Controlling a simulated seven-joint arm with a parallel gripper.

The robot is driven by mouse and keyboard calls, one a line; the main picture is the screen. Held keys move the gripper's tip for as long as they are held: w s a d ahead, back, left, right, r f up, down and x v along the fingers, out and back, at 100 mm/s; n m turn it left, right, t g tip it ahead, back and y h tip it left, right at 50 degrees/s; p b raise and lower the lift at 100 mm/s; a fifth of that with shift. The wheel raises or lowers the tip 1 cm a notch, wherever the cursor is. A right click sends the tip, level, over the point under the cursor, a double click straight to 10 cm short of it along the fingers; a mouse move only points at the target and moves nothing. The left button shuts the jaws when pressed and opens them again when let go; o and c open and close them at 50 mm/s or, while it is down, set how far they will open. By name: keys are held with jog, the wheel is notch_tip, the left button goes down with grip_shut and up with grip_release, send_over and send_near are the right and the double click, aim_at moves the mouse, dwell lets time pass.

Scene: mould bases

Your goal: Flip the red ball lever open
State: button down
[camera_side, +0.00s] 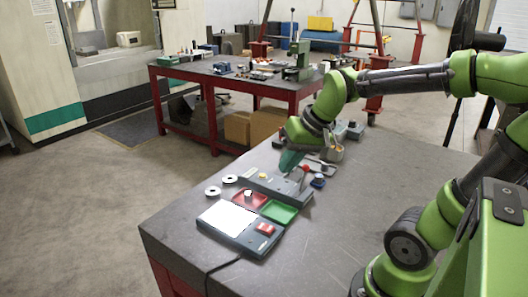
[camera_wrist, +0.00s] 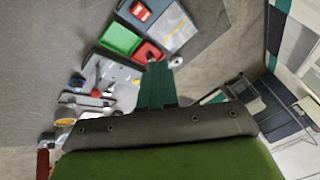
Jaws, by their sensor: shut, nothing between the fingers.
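The red ball lever (camera_side: 305,169) stands up from a grey base plate (camera_side: 272,188) on the near table in the side view. Its red ball (camera_wrist: 96,93) also shows in the wrist view, left of my fingers. My gripper (camera_side: 286,166) has teal fingers, shut and empty, pointing down over the plate just left of the lever in the side view. In the wrist view my gripper (camera_wrist: 157,66) hides part of the plate. I cannot tell whether the fingers touch the lever.
A red tray (camera_side: 240,203) and a green tray (camera_side: 279,212) lie in front of the plate, beside a scale-like device (camera_side: 228,217) with a red button. A blue-topped knob (camera_side: 318,181) stands close right of the lever. The table's right part is clear.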

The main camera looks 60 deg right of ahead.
jog(key=w+d+f+n+g+y, duration=0.1)
jog(key=w+d+f+g+y, duration=0.1)
jog(key=d, duration=1.5)
jog(key=w+d+f+n+g+y, duration=0.1)
jog(key=d+f+n+g+y, duration=0.1)
jog(key=d, duration=1.4)
jog(key=shift+w+d+f+y, duration=0.3)
jog(key=shift+w+d+f, duration=0.1)
jog(key=shift+f, duration=0.1)
jog(key=shift+f+g, duration=0.15)
jog(key=shift+g, duration=0.15)
send_near(303, 179)
jog(key=d+f, duration=0.4)
jog(key=f, duration=0.1)
jog(key=shift+s+d, duration=0.25)
jog(key=shift+d, duration=0.15)
jog(key=shift+w+a+r, duration=0.15)
jog(key=shift+a+r, duration=0.05)
jog(key=shift+a, duration=0.4)
jog(key=shift+w+a+r, duration=0.1)
jog(key=shift+a+r, duration=0.1)
jog(key=shift+a, duration=0.4)
jog(key=shift+w+a+r, duration=0.15)
jog(key=shift+a, duration=0.45)
